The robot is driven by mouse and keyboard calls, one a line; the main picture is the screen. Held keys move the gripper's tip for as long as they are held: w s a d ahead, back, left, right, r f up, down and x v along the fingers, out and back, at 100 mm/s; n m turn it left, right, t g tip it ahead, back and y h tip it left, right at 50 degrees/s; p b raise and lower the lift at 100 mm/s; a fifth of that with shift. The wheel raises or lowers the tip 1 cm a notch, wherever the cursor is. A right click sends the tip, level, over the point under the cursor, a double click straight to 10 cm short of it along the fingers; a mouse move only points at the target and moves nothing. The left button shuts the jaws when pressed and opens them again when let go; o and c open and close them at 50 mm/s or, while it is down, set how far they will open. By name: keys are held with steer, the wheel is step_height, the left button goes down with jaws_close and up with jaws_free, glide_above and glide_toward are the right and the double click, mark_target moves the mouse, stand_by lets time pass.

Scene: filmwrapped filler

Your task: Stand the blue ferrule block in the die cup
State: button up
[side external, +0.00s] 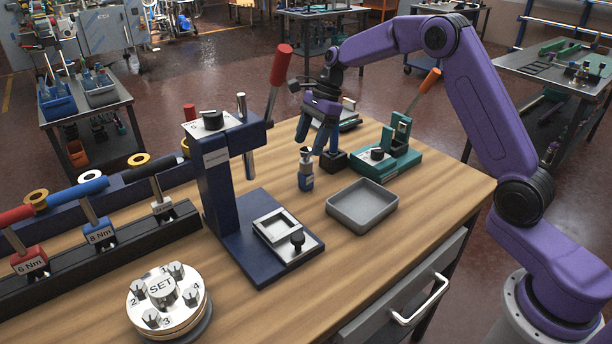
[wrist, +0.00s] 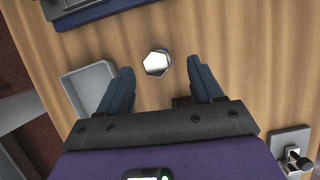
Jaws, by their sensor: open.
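The small blue block (side external: 306,182) stands upright on the wooden bench, with a pale metal top. In the wrist view a bright metal hexagon (wrist: 156,63), apparently its top, lies between and just beyond my fingertips. My gripper (side external: 320,150) is open and points down close to the block. Its fingers straddle the hexagon in the wrist view (wrist: 161,66), with nothing held. Whether a finger touches the block I cannot tell. A square silver-rimmed recess (side external: 277,226), possibly the die cup, sits on the navy press base and looks empty.
The navy press (side external: 216,180), with a red-handled lever, stands left of my gripper. A grey tray (side external: 362,204) lies to the right of the block. A teal fixture (side external: 385,160) stands behind the tray. Torque tools and a numbered SET disc (side external: 166,298) occupy the left front.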

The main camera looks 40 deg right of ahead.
mark_target(306, 160)
steer(key=shift+x, duration=0.75)
steer(key=shift+s+d+f+x, duration=0.1)
steer(key=shift+d+x, duration=0.05)
steer(key=shift+x, duration=0.75)
steer(key=shift+s+d+f+x, duration=0.1)
steer(key=shift+d+x, duration=0.05)
steer(key=shift+x, duration=0.7)
steer(key=shift+s+d+x, duration=0.1)
steer(key=shift+d+x, duration=0.1)
steer(key=shift+x, duration=0.7)
steer(key=shift+w, duration=0.1)
steer(key=c, duration=1.2)
